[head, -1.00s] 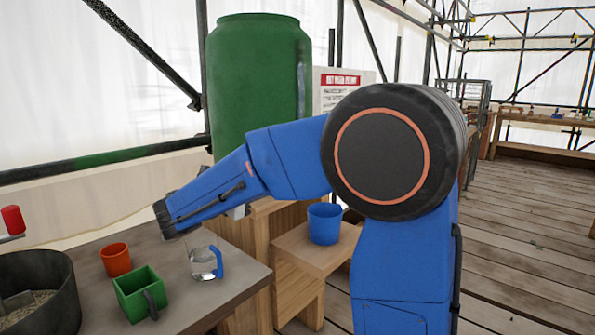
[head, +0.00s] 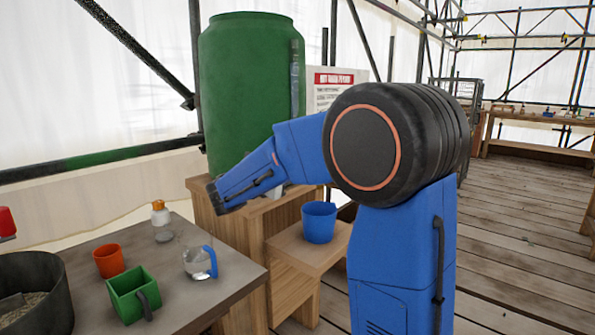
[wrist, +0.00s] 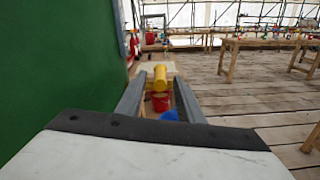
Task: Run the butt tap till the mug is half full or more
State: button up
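The green water butt (head: 248,95) stands on a wooden stand; its green wall also fills the left of the wrist view (wrist: 50,70). A blue mug-like vessel (head: 319,222) sits on the lower wooden step; I cannot see its water level. A blue patch, likely that vessel, shows low in the wrist view (wrist: 169,115). My gripper (wrist: 160,88) is open beside the butt, its fingers apart. A yellow piece (wrist: 160,76), perhaps the tap, appears between the fingertips, with a red piece (wrist: 160,103) below it. I cannot tell whether anything touches. My arm hides the tap area in the head view.
The table at left (head: 185,300) holds an orange cup (head: 108,261), a green square mug (head: 133,293), a clear jug (head: 200,263), an orange-capped bottle (head: 161,220) and a dark pan (head: 35,295). Plank floor (head: 520,240) at right is clear.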

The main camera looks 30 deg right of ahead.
jog(key=shift+x, duration=1.2)
grip_shut()
